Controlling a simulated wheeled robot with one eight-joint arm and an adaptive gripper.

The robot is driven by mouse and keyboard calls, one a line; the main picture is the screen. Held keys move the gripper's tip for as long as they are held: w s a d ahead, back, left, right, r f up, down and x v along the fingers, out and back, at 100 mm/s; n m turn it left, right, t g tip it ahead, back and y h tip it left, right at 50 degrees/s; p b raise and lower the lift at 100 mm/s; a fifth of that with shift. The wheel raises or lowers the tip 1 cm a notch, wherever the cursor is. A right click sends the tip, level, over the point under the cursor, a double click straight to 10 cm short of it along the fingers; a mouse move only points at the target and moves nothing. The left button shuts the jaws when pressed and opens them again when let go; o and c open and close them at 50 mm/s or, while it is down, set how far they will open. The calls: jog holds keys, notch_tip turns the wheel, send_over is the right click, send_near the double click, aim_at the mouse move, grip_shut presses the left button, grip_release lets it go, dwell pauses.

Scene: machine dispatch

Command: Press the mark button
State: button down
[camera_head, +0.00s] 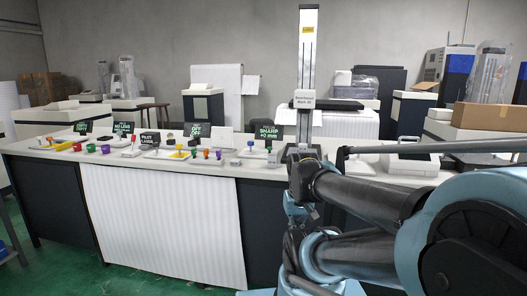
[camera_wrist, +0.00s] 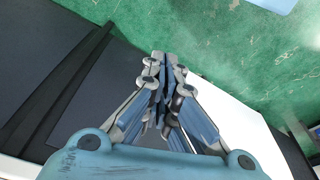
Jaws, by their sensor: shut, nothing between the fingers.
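The long white bench (camera_head: 45,153) runs across the head view. On it stand several small colored controls, including a red-topped lever (camera_head: 133,142), a yellow piece (camera_head: 179,154) and an orange knob (camera_head: 206,154). Small dark displays with green text stand behind them, one reading "SHARP 42 mm" (camera_head: 268,132). I cannot tell which control is the mark button; the labels are too small. My gripper (camera_wrist: 163,62) is shut and empty in the wrist view, pointing toward the green floor and the bench front, touching no control.
A tall column machine (camera_head: 308,60) rises from the bench behind my arm. A white ribbed panel (camera_head: 165,222) hangs on the bench front between dark cabinets. A cardboard box (camera_head: 490,117) and more machines stand at the right back. The green floor (camera_wrist: 215,40) in front is clear.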

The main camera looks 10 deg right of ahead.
jog(key=w+r+n+t, duration=0.1)
jog(key=w+r, duration=0.6)
jog(key=w, duration=0.6)
jog(key=w+r+n+t, duration=0.2)
jog(key=w+r, duration=0.5)
jog(key=w, duration=0.7)
jog(key=w+r+n+t+h, duration=0.1)
jog(key=w+r+n+t, duration=0.1)
jog(key=w+r, duration=0.6)
jog(key=shift+w+a, duration=0.2)
jog(key=shift+w, duration=2.6)
jog(key=w+a+r+n+t, duration=0.1)
jog(key=w+r+n+t, duration=0.1)
jog(key=w, duration=1.3)
jog(key=shift+r+n, duration=0.25)
jog(key=shift+n, duration=0.05)
jog(key=shift+f, duration=0.1)
send_over(270, 149)
jog(key=w, duration=0.1)
jog(key=shift+w+a+f, duration=0.1)
jog(key=shift+a+f, duration=0.05)
jog(key=shift+f, duration=1.3)
jog(key=shift+a+f, duration=0.15)
jog(key=shift+f, duration=1.25)
jog(key=shift+w+a+f, duration=0.1)
jog(key=shift+a+f, duration=0.05)
jog(key=shift+f, duration=1.3)
jog(key=shift+f, duration=0.1)
